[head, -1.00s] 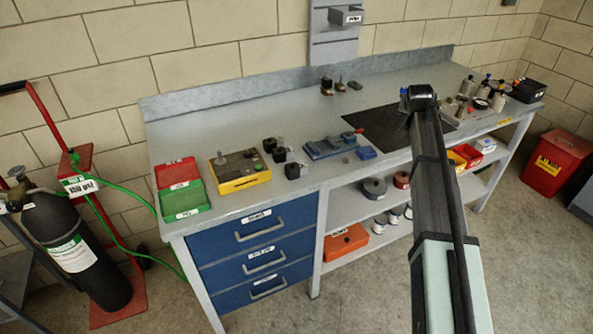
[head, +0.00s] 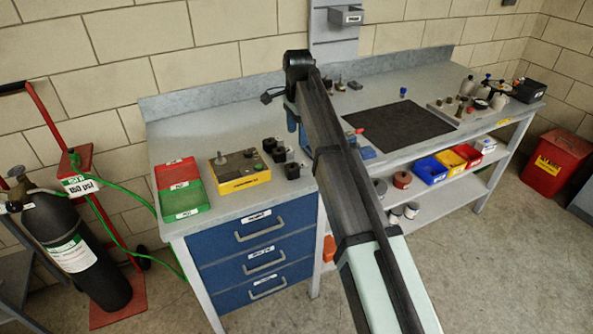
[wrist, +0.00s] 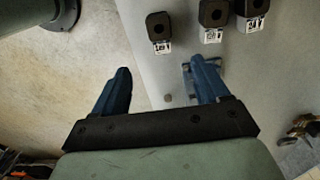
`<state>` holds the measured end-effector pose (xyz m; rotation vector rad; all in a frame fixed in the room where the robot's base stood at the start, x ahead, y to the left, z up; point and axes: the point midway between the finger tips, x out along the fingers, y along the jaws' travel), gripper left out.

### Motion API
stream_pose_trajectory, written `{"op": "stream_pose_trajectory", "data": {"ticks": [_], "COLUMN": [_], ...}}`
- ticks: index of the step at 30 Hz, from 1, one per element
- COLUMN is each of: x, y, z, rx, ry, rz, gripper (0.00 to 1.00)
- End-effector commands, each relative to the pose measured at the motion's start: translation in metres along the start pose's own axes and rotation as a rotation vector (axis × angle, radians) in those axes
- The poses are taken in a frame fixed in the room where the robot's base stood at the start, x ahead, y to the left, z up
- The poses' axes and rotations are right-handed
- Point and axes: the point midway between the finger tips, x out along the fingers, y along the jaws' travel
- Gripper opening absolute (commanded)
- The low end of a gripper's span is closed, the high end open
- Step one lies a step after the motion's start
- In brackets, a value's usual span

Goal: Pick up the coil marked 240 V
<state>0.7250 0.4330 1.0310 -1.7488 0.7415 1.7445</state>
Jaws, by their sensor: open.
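Three black coils stand in a staggered row on the workbench. In the wrist view they are at the top: a left one (wrist: 160,26), a middle one (wrist: 212,12) and a right one (wrist: 254,8), each with a small white label. The labels are too small to read surely; the right one seems to start with 24. In the head view the coils (head: 292,171) sit right of the yellow box. My gripper (wrist: 159,68) is open and empty, its blue fingers apart and below the coils in the picture. In the head view my gripper (head: 292,122) hangs above the bench, beyond the coils.
A yellow box (head: 240,182) and red and green trays (head: 186,203) stand left of the coils. My arm mostly hides the blue vise. The bench behind the yellow box is clear.

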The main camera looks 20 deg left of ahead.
Motion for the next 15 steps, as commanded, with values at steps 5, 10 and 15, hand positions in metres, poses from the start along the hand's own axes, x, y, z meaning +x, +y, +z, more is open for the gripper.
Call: {"op": "stream_pose_trajectory", "data": {"ticks": [5,10,15], "x": [0.023,0.052,0.075], "y": [0.002,0.002,0.001], "z": [0.002,0.002,0.002], "rx": [0.004,0.003,0.003], "ry": [-0.002,-0.002,-0.002], "rz": [0.007,0.006,0.005], "gripper": [0.74,0.74,0.74]}}
